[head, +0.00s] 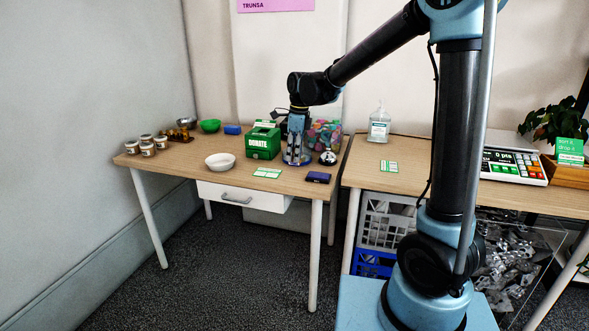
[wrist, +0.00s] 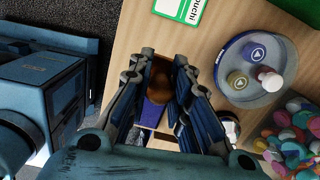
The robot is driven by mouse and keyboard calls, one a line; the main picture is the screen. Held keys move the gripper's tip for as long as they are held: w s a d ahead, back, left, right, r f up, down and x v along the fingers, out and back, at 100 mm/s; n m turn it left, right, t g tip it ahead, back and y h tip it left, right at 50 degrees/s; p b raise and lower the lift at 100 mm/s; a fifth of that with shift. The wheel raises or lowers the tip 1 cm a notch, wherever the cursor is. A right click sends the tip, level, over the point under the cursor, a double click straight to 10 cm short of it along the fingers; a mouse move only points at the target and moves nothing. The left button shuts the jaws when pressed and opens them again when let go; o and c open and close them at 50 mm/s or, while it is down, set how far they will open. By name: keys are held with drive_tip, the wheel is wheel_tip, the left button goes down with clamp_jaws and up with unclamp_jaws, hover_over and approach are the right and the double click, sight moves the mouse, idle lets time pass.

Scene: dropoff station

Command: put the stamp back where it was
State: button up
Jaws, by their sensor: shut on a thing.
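My gripper (head: 297,158) points down over the right part of the left table. In the wrist view my gripper (wrist: 162,95) is shut on a brown, rounded thing (wrist: 160,78), which looks like the stamp's handle. The fingers hide much of it, and its underside cannot be seen. A dark blue flat box (head: 318,177), which looks like an ink pad, lies near the table's front right corner. In the wrist view a blue-purple patch (wrist: 152,113) shows beneath the brown thing, probably this box. The stamp cannot be made out in the head view.
A round tray (wrist: 283,92) with small discs, a bowl of colourful caps (wrist: 300,135) and a bell (head: 328,158) are close by. The table's front edge is near.

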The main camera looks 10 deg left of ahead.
sight(294, 164)
drive_tip(key=shift+s+f, duration=0.1)
drive_tip(key=shift+f, duration=2.5)
drive_tip(key=o, duration=0.8)
drive_tip(key=shift+o, duration=0.2)
